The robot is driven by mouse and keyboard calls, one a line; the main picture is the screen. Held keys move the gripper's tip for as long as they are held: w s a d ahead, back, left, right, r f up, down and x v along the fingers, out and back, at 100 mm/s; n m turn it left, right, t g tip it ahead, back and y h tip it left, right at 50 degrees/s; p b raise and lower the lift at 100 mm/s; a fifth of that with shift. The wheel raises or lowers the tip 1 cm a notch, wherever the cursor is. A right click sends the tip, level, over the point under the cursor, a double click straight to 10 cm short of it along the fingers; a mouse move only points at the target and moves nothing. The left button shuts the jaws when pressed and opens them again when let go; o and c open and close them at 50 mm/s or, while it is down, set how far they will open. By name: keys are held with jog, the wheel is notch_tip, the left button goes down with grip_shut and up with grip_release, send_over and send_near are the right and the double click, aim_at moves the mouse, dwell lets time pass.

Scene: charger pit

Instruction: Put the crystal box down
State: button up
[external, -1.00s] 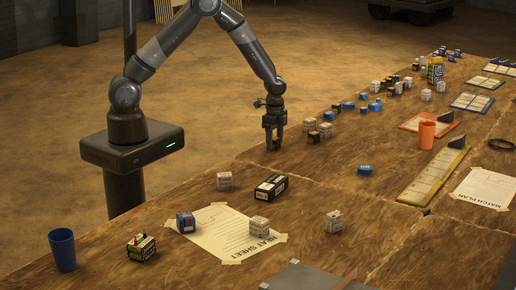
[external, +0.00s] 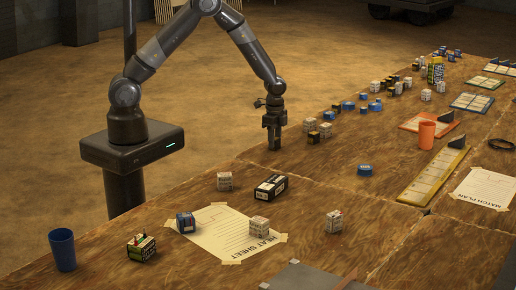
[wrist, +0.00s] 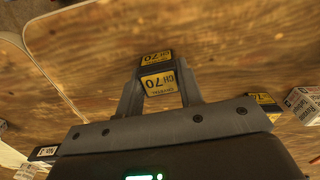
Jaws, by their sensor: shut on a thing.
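The crystal box, black with a yellow label reading "CH 70", shows between my fingers in the wrist view (wrist: 157,79). My gripper (wrist: 160,88) is shut on it, one finger on each side. In the external view my gripper (external: 273,146) points straight down at the left edge of the long wooden table. The held box is too small and dark to make out there. Whether it touches the wood cannot be told.
White boxes (external: 324,129) and a small black-and-yellow box (external: 313,137) stand just right of my gripper. Bare wood lies between these groups.

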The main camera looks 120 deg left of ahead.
jog(key=shift+r, duration=0.15)
jog(key=r, duration=0.4)
jog(key=shift+w+d+r, duration=0.1)
jog(key=shift+d+r, duration=0.05)
jog(key=shift+d, duration=0.05)
jog(key=w+d+r, duration=0.2)
jog(key=d+r, duration=0.4)
jog(key=d, duration=3)
send_over(247, 176)
jog(key=shift+m, duration=0.4)
notch_tip(247, 176, down, 6)
jog(key=shift+a+f, duration=0.15)
jog(key=shift+f, duration=2.05)
